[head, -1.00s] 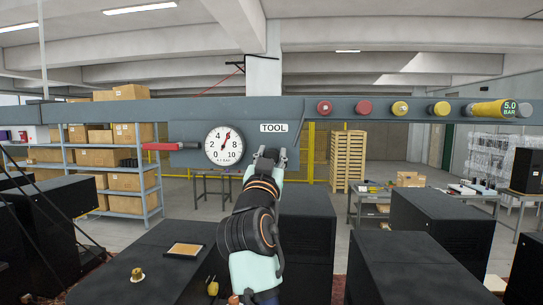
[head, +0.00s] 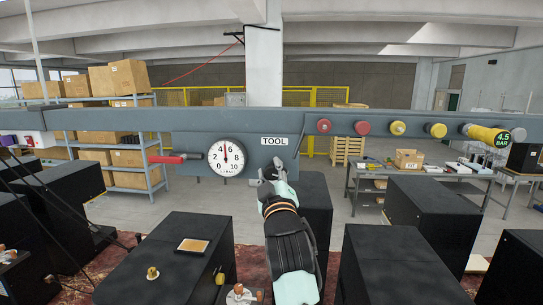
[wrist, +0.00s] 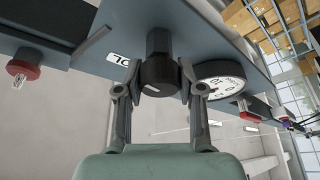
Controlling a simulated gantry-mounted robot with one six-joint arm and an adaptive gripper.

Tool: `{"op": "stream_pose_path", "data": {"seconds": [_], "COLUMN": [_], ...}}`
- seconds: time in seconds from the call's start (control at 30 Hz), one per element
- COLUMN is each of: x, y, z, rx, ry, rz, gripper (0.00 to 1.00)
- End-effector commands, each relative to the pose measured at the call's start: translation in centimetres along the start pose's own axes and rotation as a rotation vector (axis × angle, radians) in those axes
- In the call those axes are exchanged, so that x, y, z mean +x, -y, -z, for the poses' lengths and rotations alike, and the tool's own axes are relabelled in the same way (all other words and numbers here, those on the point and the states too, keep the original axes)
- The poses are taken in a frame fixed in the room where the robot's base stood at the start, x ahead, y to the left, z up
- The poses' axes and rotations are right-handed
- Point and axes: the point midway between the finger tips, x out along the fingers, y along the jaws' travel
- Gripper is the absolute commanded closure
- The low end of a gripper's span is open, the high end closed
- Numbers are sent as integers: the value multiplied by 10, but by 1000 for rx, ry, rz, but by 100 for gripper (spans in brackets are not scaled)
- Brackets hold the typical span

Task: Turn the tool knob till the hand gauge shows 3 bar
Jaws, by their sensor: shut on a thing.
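The dark tool knob (wrist: 158,76) hangs below the rail, with a light mark on its face. My gripper (wrist: 158,90) has a finger on each side of it and is shut on it. In the head view my gripper (head: 272,172) is under the TOOL label (head: 274,141) and hides the knob. The round white hand gauge (head: 227,158) is left of my gripper. Its red hand points about straight up, between 4 and 6, near 5. The gauge also shows, partly, beside the knob in the wrist view (wrist: 220,84).
A red-handled lever (head: 166,159) is left of the gauge. Red and yellow knobs line the rail (head: 360,115) to the right. A yellow cylinder (head: 482,133) at the right carries a 4.5 BAR readout (head: 502,139). Black machine boxes (head: 400,265) stand below.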

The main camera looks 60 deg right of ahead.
Motion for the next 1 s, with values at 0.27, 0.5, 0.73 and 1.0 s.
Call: {"op": "stream_pose_path", "data": {"seconds": [0.27,0.5,0.73,1.0], "x": [1,0,0,0], "y": [-2,-1,0,0], "z": [2,1,0,0], "rx": [-132,-180,-188,-188], "ry": [0,0,0,0], "rz": [54,72,75,75], "gripper": [97,97,97,52]}}
